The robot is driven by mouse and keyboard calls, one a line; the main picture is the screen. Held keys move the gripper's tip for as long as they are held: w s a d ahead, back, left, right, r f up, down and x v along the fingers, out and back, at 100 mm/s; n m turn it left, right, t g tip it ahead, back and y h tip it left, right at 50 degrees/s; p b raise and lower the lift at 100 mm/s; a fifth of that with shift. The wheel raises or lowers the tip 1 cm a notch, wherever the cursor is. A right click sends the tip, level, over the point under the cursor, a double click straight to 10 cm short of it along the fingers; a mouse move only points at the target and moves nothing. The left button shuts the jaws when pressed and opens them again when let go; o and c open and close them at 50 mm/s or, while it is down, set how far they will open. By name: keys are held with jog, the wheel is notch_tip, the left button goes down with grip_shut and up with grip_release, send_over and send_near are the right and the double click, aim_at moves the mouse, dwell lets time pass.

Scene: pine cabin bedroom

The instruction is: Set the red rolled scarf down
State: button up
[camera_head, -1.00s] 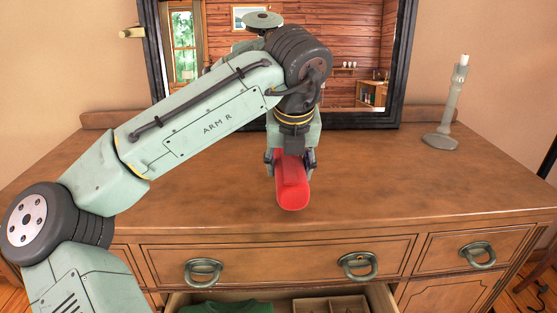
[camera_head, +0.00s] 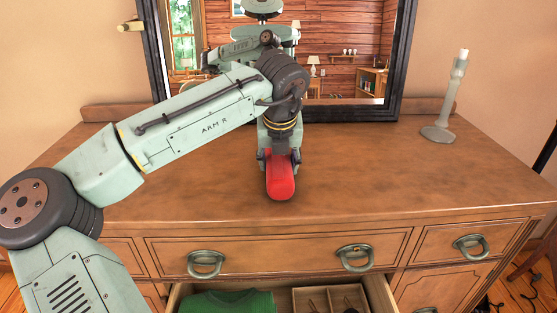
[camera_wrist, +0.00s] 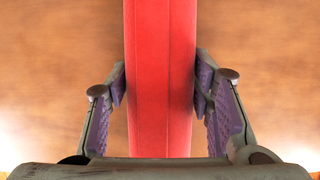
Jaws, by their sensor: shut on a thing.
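The red rolled scarf (camera_head: 280,184) is over the dresser top (camera_head: 400,185), near its front edge and left of the candlestick. Its near end points toward the head camera. My gripper (camera_head: 279,160) comes down from above, shut on the scarf. In the wrist view the scarf (camera_wrist: 160,70) runs upright through the middle of the picture, with a finger pad of my gripper (camera_wrist: 160,90) against each side. Wood fills the background on both sides of it. I cannot tell whether its underside touches the wood.
A candlestick (camera_head: 445,100) stands at the back right. A dark-framed mirror (camera_head: 394,70) stands behind the arm. Below, an open drawer (camera_head: 381,295) holds a folded green cloth (camera_head: 228,303) and a divided wooden box (camera_head: 331,293). The dresser top around the scarf is clear.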

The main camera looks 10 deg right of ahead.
jog(key=shift+f, duration=0.15)
jog(key=o, duration=1.3)
jog(key=shift+c, duration=0.2)
jog(key=b+v, duration=0.1)
jog(key=v, duration=1.1)
jog(key=shift+r, duration=0.2)
